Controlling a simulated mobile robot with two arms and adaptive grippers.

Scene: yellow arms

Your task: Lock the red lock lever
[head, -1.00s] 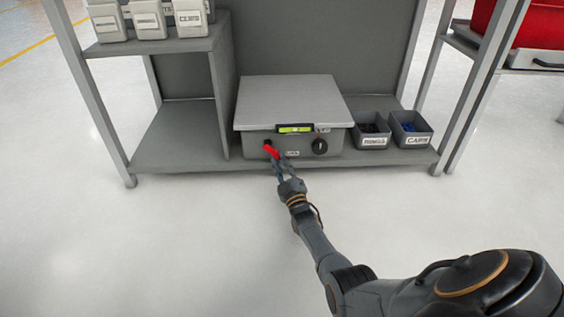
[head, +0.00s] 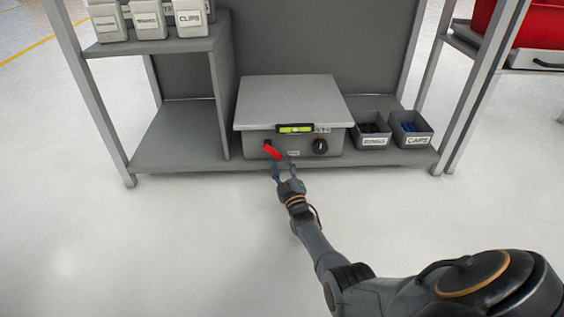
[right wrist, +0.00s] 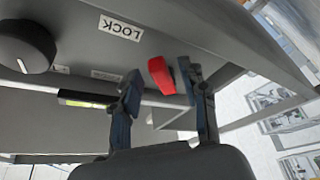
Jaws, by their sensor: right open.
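The red lock lever (head: 272,152) is on the front left of a grey box-like device (head: 240,144) and slants down to the right. In the right wrist view the lever (right wrist: 161,75) shows between the finger tips, near a LOCK label. My right gripper (head: 283,163) is open just in front of and below the lever. In the right wrist view the right gripper (right wrist: 165,82) has a finger on each side of the lever, with gaps visible. My left gripper is not in view.
The device has a black knob (head: 320,146) and a green level display (head: 295,129). It stands on a grey shelf (head: 180,150). Two small bins, one being the caps bin (head: 410,128), stand to its right. The floor in front is clear.

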